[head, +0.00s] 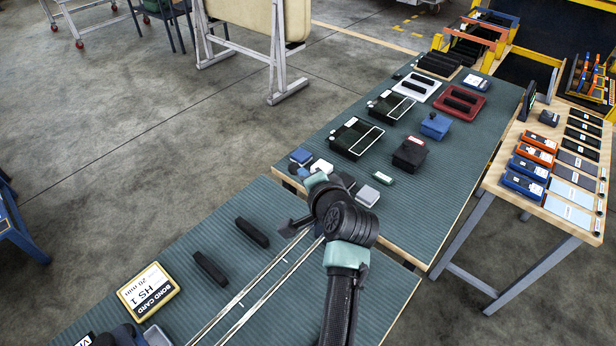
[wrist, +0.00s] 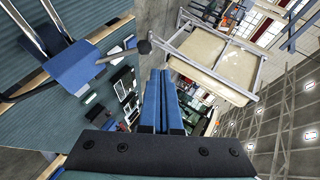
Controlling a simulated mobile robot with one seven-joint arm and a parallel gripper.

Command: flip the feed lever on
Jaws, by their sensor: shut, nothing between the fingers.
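In the wrist view, a lever (wrist: 122,54) with a thin grey rod and a round black knob sticks out from a blue box (wrist: 75,66). The box stands by two shiny rails on the green-topped table. My gripper (wrist: 160,74) has its two blue fingers shut together with nothing between them. In the picture its tips lie just right of and below the knob, with a visible gap. How far apart they are in depth I cannot tell. In the head view my arm covers this area, and I cannot make out the lever or the fingertips there.
The rails (head: 258,290) run along the near table, beside two black bars (head: 210,268) and a yellow-edged card (head: 149,291). Black cases (head: 355,138) and a red tray (head: 460,103) lie on the far table. A side bench (head: 553,207) stands at right. Open floor lies left.

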